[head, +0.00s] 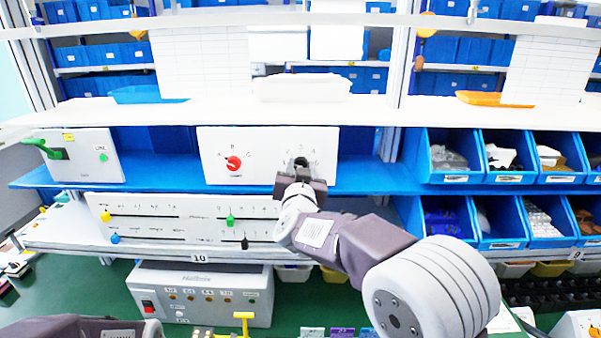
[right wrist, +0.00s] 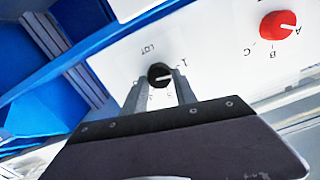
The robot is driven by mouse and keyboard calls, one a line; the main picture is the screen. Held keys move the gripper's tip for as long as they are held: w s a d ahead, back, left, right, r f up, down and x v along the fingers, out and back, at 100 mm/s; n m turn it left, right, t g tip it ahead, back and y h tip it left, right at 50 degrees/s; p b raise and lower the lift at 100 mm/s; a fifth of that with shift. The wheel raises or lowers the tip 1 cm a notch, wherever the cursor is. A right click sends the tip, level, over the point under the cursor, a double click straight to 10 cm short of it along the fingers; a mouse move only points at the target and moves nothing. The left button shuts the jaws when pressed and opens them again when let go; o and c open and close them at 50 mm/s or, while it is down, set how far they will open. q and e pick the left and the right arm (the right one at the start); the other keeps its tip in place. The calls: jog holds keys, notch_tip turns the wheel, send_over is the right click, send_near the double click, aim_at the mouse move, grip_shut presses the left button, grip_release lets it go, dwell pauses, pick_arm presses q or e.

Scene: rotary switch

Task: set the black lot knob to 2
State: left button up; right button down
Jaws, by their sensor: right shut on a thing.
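The black lot knob (right wrist: 160,75) is on the right part of a white panel (head: 262,145). It carries a white pointer line that points to the right in the right wrist view, roughly towards a small mark or digit. The scale digits are too small or covered to read surely. My right gripper (right wrist: 157,95) has one finger on each side of the knob and is shut on it. In the head view the right gripper (head: 301,177) covers the lower part of the knob. My left gripper is out of view; only part of the left arm shows at the bottom left.
A red knob (head: 233,163) with letters around it is on the same panel's left side. A slider panel (head: 170,218) lies below and a box with a green lever (head: 80,155) stands left. Blue bins (head: 455,160) fill the right side.

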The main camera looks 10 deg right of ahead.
jog(key=shift+d+f+m+b, duration=0.1)
jog(key=shift+m+b, duration=1.7)
jog(key=shift+m, duration=1.4)
jog(key=c, duration=1)
grip_release()
jog(key=s, duration=0.3)
jog(key=s+a+b, duration=0.1)
jog(key=s, duration=0.2)
jog(key=s+b, duration=0.1)
jog(key=s, duration=0.2)
jog(key=shift+a, duration=0.4)
jog(key=shift+w+d, duration=0.1)
jog(key=shift+w, duration=0.05)
